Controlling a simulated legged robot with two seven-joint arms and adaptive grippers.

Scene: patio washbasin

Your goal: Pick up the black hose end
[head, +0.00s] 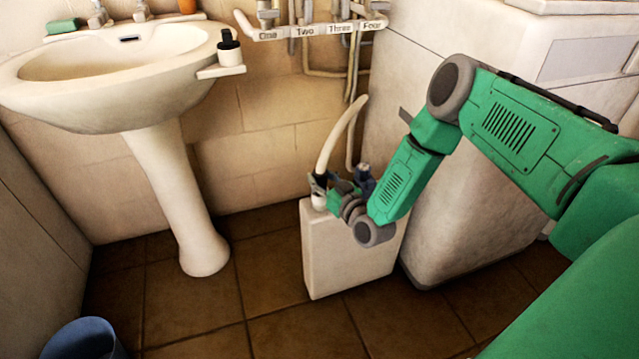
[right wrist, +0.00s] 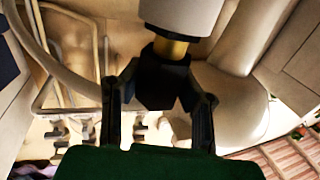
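The black hose end (right wrist: 163,80) shows in the middle of the right wrist view, with a brass collar (right wrist: 171,48) and a white cylinder (right wrist: 182,14) beyond it. My right gripper (right wrist: 165,88) has a finger on each side of the black piece, and both appear to touch it. In the head view my right gripper (head: 325,183) is at the lower end of the pale hose (head: 338,130), just above the white box (head: 345,255); its fingers partly hide the hose end there. My left gripper is not in view.
A washbasin (head: 130,85) on a pedestal (head: 185,200) stands left. A black-topped item (head: 228,45) sits on its side shelf. A labelled valve rack (head: 310,31) is on the wall. A white cabinet (head: 470,220) stands right. A blue bucket (head: 82,340) is at lower left.

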